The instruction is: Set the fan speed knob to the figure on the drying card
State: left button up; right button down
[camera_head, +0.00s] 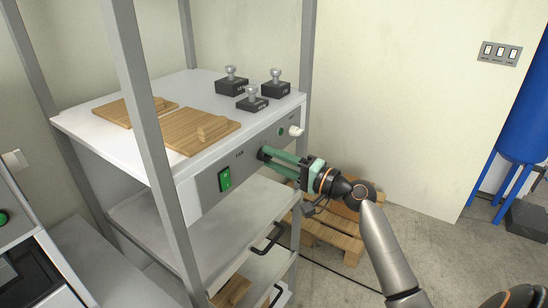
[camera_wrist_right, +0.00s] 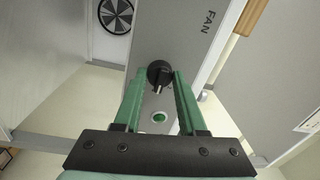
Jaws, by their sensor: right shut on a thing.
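The fan speed knob (camera_wrist_right: 159,73) is a round black knob with a light pointer mark, on the grey front panel (camera_head: 205,190) beside the word FAN. My right gripper (camera_head: 265,154) reaches it from the front right, its green fingers on either side of the knob. In the right wrist view my right gripper (camera_wrist_right: 161,78) is shut on the knob. In the head view the fingers mostly hide the knob. Its scale figures cannot be read. I cannot make out the drying card in either view. My left gripper is not in view.
Wooden boards (camera_head: 202,133) and black weights (camera_head: 252,103) sit on top. A grey rack post (camera_head: 150,140) stands in front. A pallet (camera_head: 335,235) lies below.

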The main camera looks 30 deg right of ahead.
jog(key=shift+c, duration=2.4)
grip_release()
jog(key=b+v, duration=0.3)
jog(key=v, duration=0.9)
jog(key=shift+s+d+b, duration=0.15)
jog(key=shift+s+b, duration=0.1)
jog(key=shift+b, duration=0.05)
